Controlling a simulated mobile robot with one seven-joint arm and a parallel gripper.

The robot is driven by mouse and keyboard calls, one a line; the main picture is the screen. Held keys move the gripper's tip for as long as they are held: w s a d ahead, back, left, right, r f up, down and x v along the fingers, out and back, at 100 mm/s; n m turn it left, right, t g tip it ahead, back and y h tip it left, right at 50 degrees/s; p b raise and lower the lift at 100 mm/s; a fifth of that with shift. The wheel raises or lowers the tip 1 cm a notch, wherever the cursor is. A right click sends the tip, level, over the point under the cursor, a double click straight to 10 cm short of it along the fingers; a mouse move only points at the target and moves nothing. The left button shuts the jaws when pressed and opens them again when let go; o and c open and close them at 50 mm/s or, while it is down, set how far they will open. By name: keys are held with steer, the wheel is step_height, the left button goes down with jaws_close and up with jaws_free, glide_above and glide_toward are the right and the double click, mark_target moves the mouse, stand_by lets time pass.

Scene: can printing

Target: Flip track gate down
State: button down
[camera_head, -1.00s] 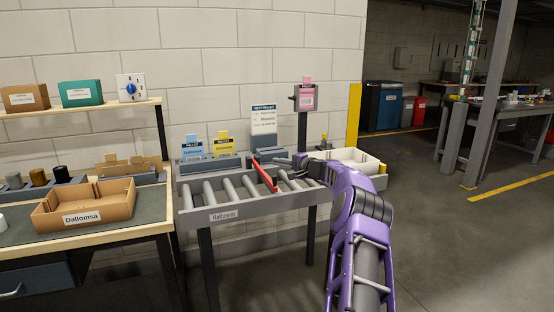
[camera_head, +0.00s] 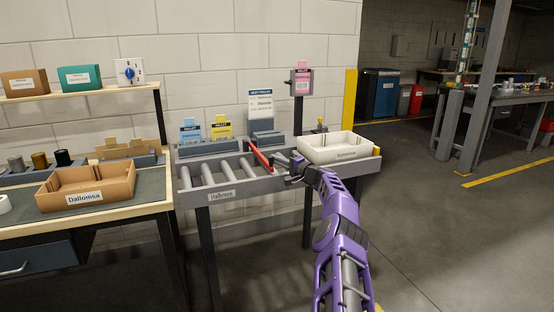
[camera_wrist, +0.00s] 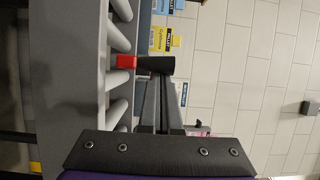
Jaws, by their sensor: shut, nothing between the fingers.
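The track gate (camera_head: 260,155) is a red bar lying aslant over the roller track (camera_head: 222,194) in the head view, its near end lower in the picture. My gripper (camera_head: 283,164) is just right of the bar's near end, above the track. In the wrist view a red end of the gate (camera_wrist: 126,61) shows with a dark cylindrical piece (camera_wrist: 155,65) beside it. The fingers of my gripper (camera_wrist: 161,82) are close together, empty, and reach up to that dark piece. I cannot tell whether they touch it.
A white tray (camera_head: 340,159) sits at the track's right end, close to my gripper. Blue and yellow pallet cards (camera_head: 221,126) stand behind the rollers. A pink card (camera_head: 303,79) is on a post. A workbench with a cardboard tray (camera_head: 86,204) is at left.

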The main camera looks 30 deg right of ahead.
steer(key=shift+f, duration=0.15)
stand_by(0.4)
steer(key=shift+s+d+p, duration=0.3)
steer(key=shift+s+p, duration=0.3)
steer(key=shift+p, duration=0.2)
steer(key=p+v, duration=0.2)
steer(key=v, duration=1.4)
steer(key=shift+a, duration=0.15)
steer(key=shift+s, duration=0.1)
